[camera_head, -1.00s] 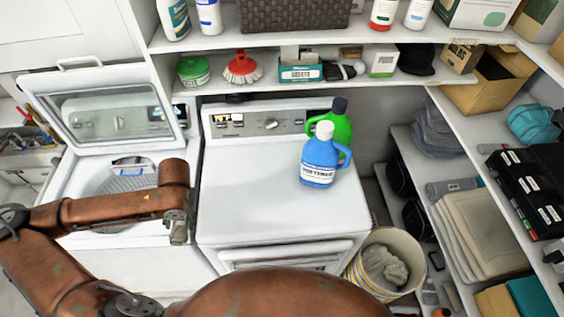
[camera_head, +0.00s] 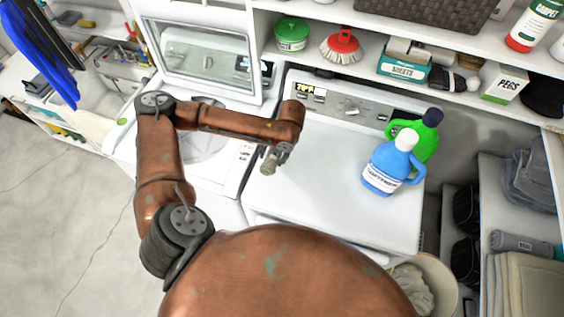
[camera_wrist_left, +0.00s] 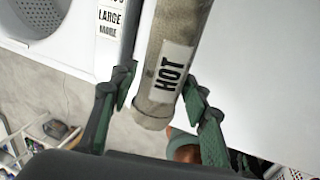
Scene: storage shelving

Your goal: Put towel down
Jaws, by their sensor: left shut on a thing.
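A rolled grey-beige towel (camera_wrist_left: 158,95) with a white label reading "HOT" is in the left wrist view. My left gripper (camera_head: 277,152) is shut on it, with one green-padded finger on each side of the roll. In the head view the towel (camera_head: 268,163) shows only as a small end below my wrist, above the front left part of the white dryer top (camera_head: 325,185). Whether it touches the surface cannot be told. My right gripper is out of view.
A blue bottle (camera_head: 388,170) and a green bottle (camera_head: 424,140) stand at the dryer's right side. The washer (camera_head: 222,165) on the left has its lid (camera_head: 195,60) raised. A shelf with a red brush (camera_head: 341,46) runs behind. The dryer top's middle is clear.

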